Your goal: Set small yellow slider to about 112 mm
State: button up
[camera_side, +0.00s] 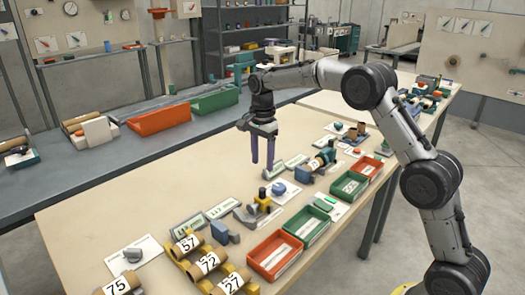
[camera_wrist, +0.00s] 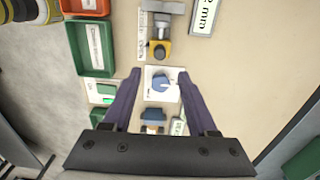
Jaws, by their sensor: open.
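A small yellow slider (camera_side: 263,201) sits on a grey metal piece at the middle of the table in the side view. In the wrist view the yellow slider (camera_wrist: 159,49) is above the fingertips, near the top. My gripper (camera_side: 262,166) points down with its two purple fingers apart and empty, above the table and behind the slider. In the wrist view my gripper (camera_wrist: 159,78) spans a blue knob on a white card, with the slider outside the fingers. A display plate (camera_wrist: 204,17) ending in "mm" is cut off at the top; its full reading cannot be told.
The blue knob (camera_side: 279,188) on its card is close to the slider. Green (camera_side: 314,228) and orange (camera_side: 274,255) trays stand in front. Numbered rolls (camera_side: 208,262) lie at the lower left. A display plate (camera_side: 221,209) stands left of the slider.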

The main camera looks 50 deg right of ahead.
jog(key=shift+r, duration=1.45)
jog(key=s+a+r+n+t, duration=0.2)
jog(key=s+r, duration=0.6)
jog(key=s+a+r+n+t, duration=0.1)
jog(key=s+a+r+t, duration=0.15)
jog(key=s+r, duration=0.6)
jog(key=s+a+f+n, duration=0.2)
jog(key=s+n, duration=0.4)
jog(key=s, duration=0.7)
jog(key=s+f+n+t, duration=0.1)
jog(key=s+f+n, duration=0.5)
jog(key=f+n, duration=0.3)
jog(key=shift+s+f, duration=0.3)
jog(key=shift+f, duration=0.1)
